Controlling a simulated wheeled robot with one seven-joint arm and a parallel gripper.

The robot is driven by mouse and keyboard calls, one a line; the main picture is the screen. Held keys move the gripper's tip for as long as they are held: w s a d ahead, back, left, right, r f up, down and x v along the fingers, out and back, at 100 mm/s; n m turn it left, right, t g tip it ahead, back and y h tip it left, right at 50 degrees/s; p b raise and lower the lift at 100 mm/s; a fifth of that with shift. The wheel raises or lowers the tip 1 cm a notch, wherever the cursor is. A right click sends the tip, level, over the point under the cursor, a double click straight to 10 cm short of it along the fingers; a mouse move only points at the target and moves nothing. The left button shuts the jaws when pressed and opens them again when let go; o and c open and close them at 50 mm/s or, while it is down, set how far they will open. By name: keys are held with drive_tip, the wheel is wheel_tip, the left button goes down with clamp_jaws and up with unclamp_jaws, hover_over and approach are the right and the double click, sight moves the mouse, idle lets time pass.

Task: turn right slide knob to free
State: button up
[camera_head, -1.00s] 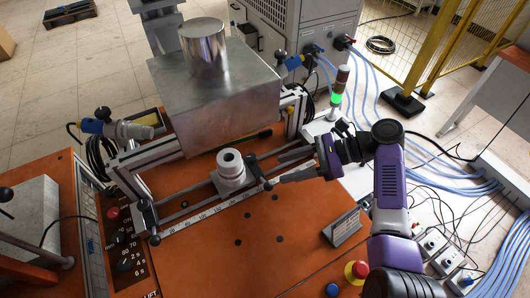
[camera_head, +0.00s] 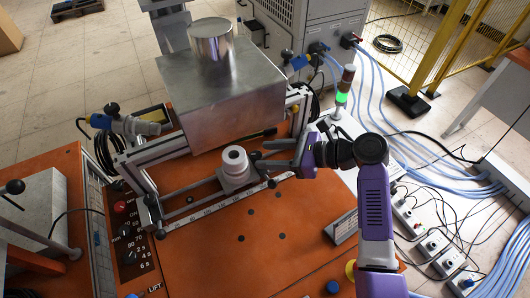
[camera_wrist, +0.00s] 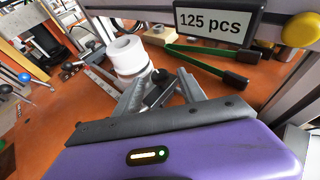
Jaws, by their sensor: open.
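The slide (camera_head: 236,180) sits on the rails of the orange table and carries a white ring-shaped cylinder (camera_head: 235,160). In the wrist view the cylinder (camera_wrist: 129,56) stands just beyond my fingers. A black slide knob (camera_wrist: 160,76) with a short stem shows between my two fingers in the wrist view. My gripper (camera_head: 264,160) is open, to the right of the slide, its fingers pointing left. In the wrist view the fingers (camera_wrist: 157,86) are spread on either side of the knob. I cannot tell whether either finger touches it. In the head view the fingers partly hide the knob area.
A metal block (camera_head: 220,85) stands behind the rails. A green-handled tool (camera_wrist: 205,51) and a "125 pcs" sign (camera_wrist: 217,20) are near the fingers.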

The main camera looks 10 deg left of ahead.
drive_tip(key=shift+w+a+f, duration=0.1)
drive_tip(key=shift+a+f, duration=0.2)
drive_tip(key=shift+a, duration=0.35)
clamp_jaws()
drive_tip(key=shift+w+n+g, duration=0.25)
drive_tip(key=shift+n+g, duration=0.45)
drive_tip(key=shift+g, duration=0.1)
drive_tip(key=shift+w+f+n+g+b, duration=0.15)
drive_tip(key=shift+w+n+g+b, duration=0.05)
drive_tip(key=shift+n+g+b, duration=1.35)
drive_tip(key=shift+n+g, duration=0.05)
drive_tip(key=shift+g, duration=0.3)
